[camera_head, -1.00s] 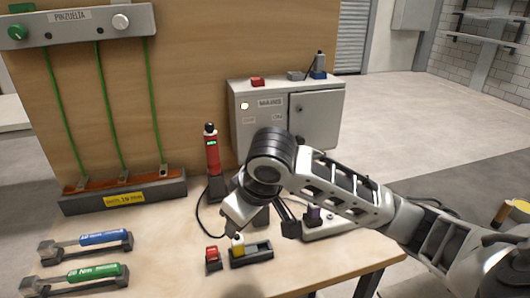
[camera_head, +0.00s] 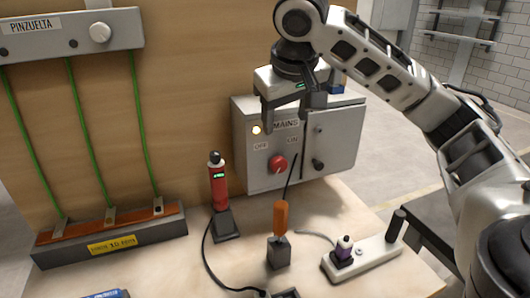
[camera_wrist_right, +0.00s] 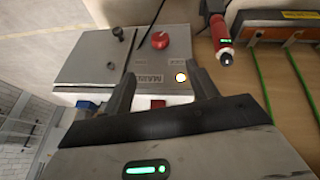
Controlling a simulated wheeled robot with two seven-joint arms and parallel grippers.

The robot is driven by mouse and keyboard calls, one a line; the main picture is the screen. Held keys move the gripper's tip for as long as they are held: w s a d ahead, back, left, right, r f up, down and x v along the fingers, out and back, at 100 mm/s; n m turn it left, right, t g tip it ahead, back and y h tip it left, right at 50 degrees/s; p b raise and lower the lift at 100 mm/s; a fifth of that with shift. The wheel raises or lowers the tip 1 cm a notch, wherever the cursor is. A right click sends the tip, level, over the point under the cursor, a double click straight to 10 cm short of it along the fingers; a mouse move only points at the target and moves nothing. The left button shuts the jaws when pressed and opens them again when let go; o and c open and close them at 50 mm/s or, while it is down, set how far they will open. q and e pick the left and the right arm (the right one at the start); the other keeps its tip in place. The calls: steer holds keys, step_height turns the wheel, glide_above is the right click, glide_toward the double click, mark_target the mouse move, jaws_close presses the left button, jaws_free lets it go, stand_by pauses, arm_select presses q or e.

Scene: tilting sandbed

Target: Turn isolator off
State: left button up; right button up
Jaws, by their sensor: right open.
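The isolator is a red rotary knob (camera_head: 277,163) on the front of the grey MAINS box (camera_head: 249,166). An OFF label sits at its upper left and an ON label at its upper right. I cannot tell which way the knob points. A round lamp (camera_head: 256,129) above it is lit. My right gripper (camera_head: 287,118) is open and empty, in front of the box's upper part, above the knob. In the right wrist view, the knob (camera_wrist_right: 160,38) lies beyond the open fingers (camera_wrist_right: 163,88), apart from them. My left gripper is not in view.
A red tester (camera_head: 218,187) stands in a dark holder, its cable on the bench. A power strip (camera_head: 375,258) lies at right. A terminal block (camera_head: 75,257) is at left.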

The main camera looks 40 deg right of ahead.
mark_target(281, 163)
steer(key=x, duration=1.5)
steer(key=shift+f, duration=0.3)
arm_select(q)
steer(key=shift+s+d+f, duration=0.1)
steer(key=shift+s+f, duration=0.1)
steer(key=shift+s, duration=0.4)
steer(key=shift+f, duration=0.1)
arm_select(e)
steer(key=c, duration=1)
